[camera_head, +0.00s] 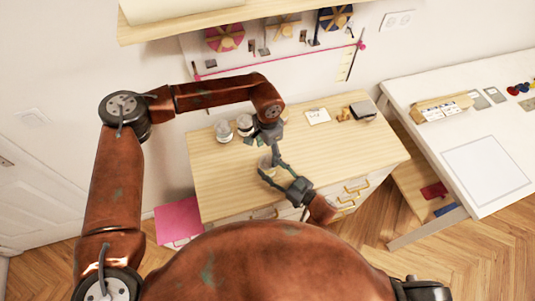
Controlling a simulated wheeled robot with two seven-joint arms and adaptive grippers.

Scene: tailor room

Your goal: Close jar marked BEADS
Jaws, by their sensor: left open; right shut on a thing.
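A small clear jar (266,163) is on the light wooden dresser top (225,180), near its front middle. My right gripper (270,170) reaches in from the lower right and is shut on this jar. My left gripper (263,138) is open, just above and behind the jar, pointing down. Two more jars stand to the left: one glass jar (223,131) and one with a pale top (244,124). The labels are too small to read, so I cannot tell which jar is marked BEADS. I cannot make out a separate lid.
A white table (440,120) stands to the right. A shelf (200,25) hangs above. The dresser's left front is clear.

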